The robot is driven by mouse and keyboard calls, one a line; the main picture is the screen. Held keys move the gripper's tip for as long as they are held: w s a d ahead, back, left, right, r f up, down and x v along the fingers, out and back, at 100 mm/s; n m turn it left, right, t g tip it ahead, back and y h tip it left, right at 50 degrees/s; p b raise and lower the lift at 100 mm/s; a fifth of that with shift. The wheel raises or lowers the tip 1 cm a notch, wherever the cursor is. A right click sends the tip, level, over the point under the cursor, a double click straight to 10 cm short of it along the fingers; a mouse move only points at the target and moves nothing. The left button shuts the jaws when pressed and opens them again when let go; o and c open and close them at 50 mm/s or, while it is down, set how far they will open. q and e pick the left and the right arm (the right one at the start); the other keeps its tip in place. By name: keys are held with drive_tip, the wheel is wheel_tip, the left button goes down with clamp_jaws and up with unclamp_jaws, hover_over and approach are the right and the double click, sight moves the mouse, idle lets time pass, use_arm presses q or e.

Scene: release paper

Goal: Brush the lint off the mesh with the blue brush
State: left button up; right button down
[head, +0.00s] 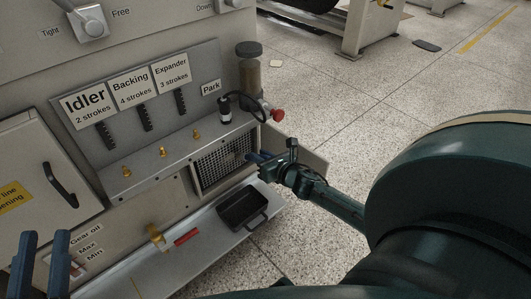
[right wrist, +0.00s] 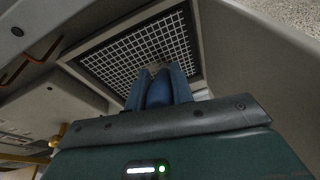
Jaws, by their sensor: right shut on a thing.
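The mesh (head: 222,165) is a light grid over a dark opening in the machine's front, below the sloped panel. It fills the upper part of the right wrist view (right wrist: 125,55). My right gripper (head: 256,157) is at the mesh's right side in the head view. It is shut on the blue brush (right wrist: 158,92), whose pale tip lies at the mesh's lower edge in the wrist picture; I cannot tell whether it touches. I cannot make out lint on the mesh. My left gripper (head: 40,265) stands at the lower left with its two blue fingers apart and nothing between them.
A black tray (head: 232,218) lies on the ledge below the mesh. An open flap (head: 300,150) stands right of the mesh. A red knob (head: 277,115) and a cylinder (head: 249,75) are above. A brass valve (head: 156,234) sticks out lower left.

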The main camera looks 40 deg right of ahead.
drive_tip(key=a, duration=0.6)
drive_tip(key=shift+s+a, duration=0.15)
drive_tip(key=shift+s, duration=0.1)
idle(0.4)
drive_tip(key=s+p, duration=0.1)
drive_tip(key=s, duration=0.5)
drive_tip(key=shift+d, duration=0.25)
drive_tip(key=s, duration=0.3)
drive_tip(key=shift+d, duration=0.15)
drive_tip(key=shift+r, duration=0.1)
idle(0.4)
